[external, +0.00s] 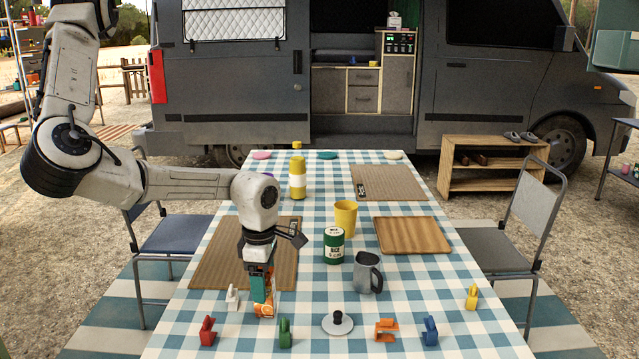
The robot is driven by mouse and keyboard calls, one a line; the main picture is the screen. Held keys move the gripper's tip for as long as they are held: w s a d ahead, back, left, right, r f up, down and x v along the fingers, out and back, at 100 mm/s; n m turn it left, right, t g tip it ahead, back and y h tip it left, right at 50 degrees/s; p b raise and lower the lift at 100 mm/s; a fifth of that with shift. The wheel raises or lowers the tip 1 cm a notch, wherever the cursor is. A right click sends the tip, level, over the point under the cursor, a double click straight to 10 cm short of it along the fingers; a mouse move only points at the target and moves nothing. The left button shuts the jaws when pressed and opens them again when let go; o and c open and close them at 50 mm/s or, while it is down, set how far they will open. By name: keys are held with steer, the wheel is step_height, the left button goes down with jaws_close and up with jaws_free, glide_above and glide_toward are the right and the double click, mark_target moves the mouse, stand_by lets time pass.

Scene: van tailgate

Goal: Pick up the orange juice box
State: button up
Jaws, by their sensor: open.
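The orange juice box (264,310) stands on the checked tablecloth at the front left of the table. Only its lower part shows, with an orange fruit picture. My gripper (262,292) points down right over it, with its fingers at the box's upper part. A teal finger covers much of the box. The jaws are open; whether a finger touches the box I cannot tell.
A white clip (232,297), a red clip (207,332) and a green clip (285,333) stand close by. A woven placemat (215,262) lies behind. A pot lid (338,322), grey mug (367,273) and green can (334,246) stand to the right.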

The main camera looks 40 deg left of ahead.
steer(key=shift+f, duration=0.85)
steer(key=c, duration=1.2)
